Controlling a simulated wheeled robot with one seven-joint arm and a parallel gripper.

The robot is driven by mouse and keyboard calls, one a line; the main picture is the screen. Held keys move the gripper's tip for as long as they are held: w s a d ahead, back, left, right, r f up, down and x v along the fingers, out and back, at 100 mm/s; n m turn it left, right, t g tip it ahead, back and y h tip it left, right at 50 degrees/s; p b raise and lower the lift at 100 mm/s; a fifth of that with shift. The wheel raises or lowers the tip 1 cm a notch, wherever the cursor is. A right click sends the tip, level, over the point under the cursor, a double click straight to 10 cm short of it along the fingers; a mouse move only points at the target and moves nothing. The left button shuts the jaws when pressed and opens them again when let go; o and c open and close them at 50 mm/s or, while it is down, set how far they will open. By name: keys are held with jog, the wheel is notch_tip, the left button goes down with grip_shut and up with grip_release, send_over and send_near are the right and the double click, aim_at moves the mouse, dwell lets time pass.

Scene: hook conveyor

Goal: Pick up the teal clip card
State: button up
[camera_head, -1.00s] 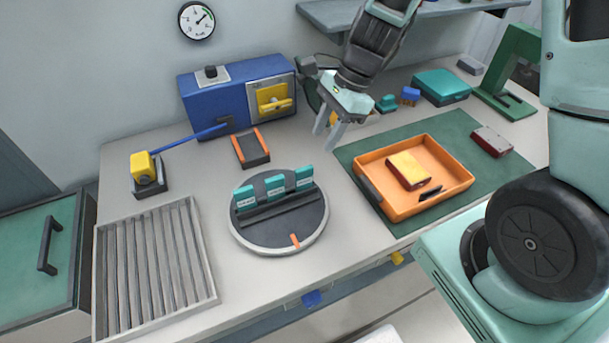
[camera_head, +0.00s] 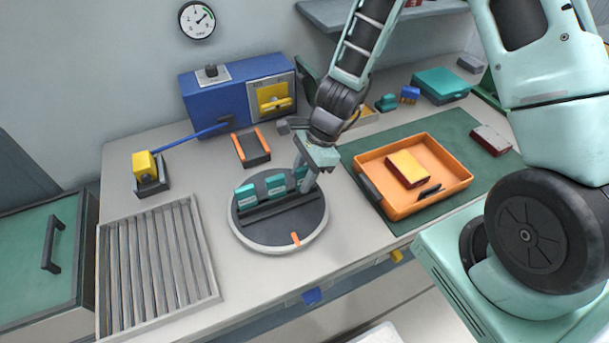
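Several teal clip cards stand upright in a row on a round grey turntable (camera_head: 270,240). The left card (camera_head: 245,196) and the middle card (camera_head: 275,185) show clearly. The right card (camera_head: 300,174) is partly hidden by my gripper (camera_head: 302,183). My gripper points down at the right end of the row, with its fingers at the right card. I cannot tell whether the fingers touch the card or are closed on it.
An orange tray (camera_head: 448,184) with a yellow-and-red box (camera_head: 406,168) lies right on a green mat (camera_head: 390,226). A slatted rack (camera_head: 160,262) is at the left. A blue machine (camera_head: 216,98) and a small black holder with orange sides (camera_head: 252,148) stand behind the turntable.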

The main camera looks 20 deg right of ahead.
jog(key=shift+a+f, duration=0.15)
jog(key=shift+f, duration=0.1)
grip_shut()
jog(key=shift+r, duration=0.1)
notch_tip(320, 180, up, 10)
jog(key=shift+f+p, duration=0.1)
jog(key=shift+p, duration=0.25)
notch_tip(320, 180, up, 5)
jog(key=p, duration=0.4)
jog(key=shift+p, duration=0.35)
dwell(0.4)
